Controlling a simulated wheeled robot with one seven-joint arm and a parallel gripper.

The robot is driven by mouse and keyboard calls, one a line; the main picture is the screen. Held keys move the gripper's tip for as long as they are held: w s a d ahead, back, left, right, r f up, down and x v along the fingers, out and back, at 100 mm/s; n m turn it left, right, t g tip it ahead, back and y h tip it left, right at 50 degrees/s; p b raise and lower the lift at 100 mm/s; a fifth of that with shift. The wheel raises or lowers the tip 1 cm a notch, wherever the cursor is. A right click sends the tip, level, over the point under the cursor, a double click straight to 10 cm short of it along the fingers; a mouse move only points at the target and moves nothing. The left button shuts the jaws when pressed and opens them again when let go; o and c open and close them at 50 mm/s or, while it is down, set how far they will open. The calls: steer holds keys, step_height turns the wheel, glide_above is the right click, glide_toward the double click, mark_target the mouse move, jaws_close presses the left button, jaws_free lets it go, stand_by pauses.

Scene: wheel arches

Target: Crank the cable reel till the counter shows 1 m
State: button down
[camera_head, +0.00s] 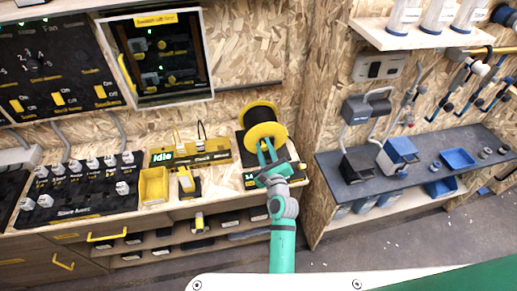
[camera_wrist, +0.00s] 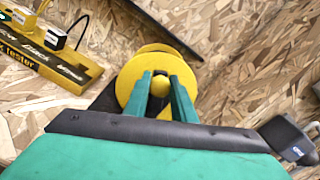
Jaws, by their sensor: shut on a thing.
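The cable reel (camera_head: 264,124) has yellow flanges and a black drum, and stands on a dark base at the right end of the bench. My gripper (camera_head: 266,150) reaches it from the front. The counter (camera_head: 250,178) is on the front of the base, partly hidden by my gripper. A yellowish digit shows there, too small to read surely.
A yellow cable tester panel (camera_head: 190,153) stands left of the reel, also in the wrist view (camera_wrist: 50,58). A wooden partition (camera_head: 318,120) rises close on the right, before a dark shelf (camera_head: 335,166).

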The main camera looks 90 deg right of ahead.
steer(key=shift+s, duration=0.15)
steer(key=c, duration=1.5)
jaws_free()
steer(key=shift+a, duration=0.3)
steer(key=v, duration=1)
steer(key=shift+a, duration=0.1)
